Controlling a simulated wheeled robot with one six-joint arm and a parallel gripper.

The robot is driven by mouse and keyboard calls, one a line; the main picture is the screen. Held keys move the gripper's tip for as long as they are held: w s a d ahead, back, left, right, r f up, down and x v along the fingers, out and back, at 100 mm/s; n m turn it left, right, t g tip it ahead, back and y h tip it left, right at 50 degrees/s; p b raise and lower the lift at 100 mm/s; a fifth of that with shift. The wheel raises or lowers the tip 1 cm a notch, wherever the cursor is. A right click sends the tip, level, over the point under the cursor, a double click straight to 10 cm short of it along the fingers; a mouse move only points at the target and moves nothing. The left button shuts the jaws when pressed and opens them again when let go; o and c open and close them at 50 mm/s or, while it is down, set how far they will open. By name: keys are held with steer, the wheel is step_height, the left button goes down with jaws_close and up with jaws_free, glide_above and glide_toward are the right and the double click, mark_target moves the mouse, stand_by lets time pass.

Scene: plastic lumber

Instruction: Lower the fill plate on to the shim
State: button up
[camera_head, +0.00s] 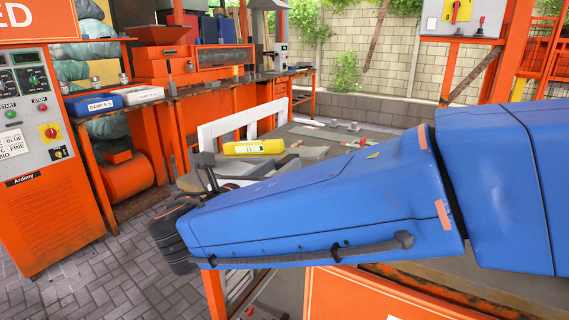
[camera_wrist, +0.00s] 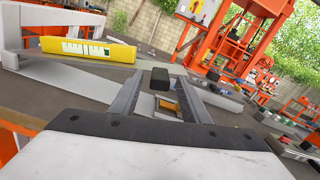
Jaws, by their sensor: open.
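In the wrist view my gripper (camera_wrist: 157,98) is open, its two grey fingers reaching out over the dark bench top. A small dark block shows between the far ends of the fingers; I cannot tell whether it is part of the gripper. A small yellowish piece (camera_wrist: 166,106) lies below, between the fingers. A flat grey plate (camera_wrist: 75,78) lies left of the fingers, apart from them. I cannot tell for sure which piece is the fill plate or which is the shim. In the head view my blue arm hides much of the bench.
A white frame (camera_head: 228,124) stands on the bench (camera_head: 330,133), with a yellow level (camera_head: 253,147) beside it; the level also shows in the wrist view (camera_wrist: 88,49). Small tools and parts lie farther back. An orange machine (camera_head: 40,150) stands at the left.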

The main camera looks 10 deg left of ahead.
steer(key=shift+x, duration=1.3)
jaws_close()
steer(key=shift+m, duration=0.6)
steer(key=shift+s+d+f, duration=0.1)
steer(key=shift+d+f, duration=0.05)
steer(key=shift+f, duration=1.05)
steer(key=shift+d+f, duration=0.15)
steer(key=shift+f, duration=1)
steer(key=shift+s+d+f, duration=0.1)
steer(key=shift+d+f, duration=0.1)
steer(key=shift+f, duration=1)
jaws_free()
steer(key=v, duration=1.7)
steer(key=shift+s+a, duration=0.2)
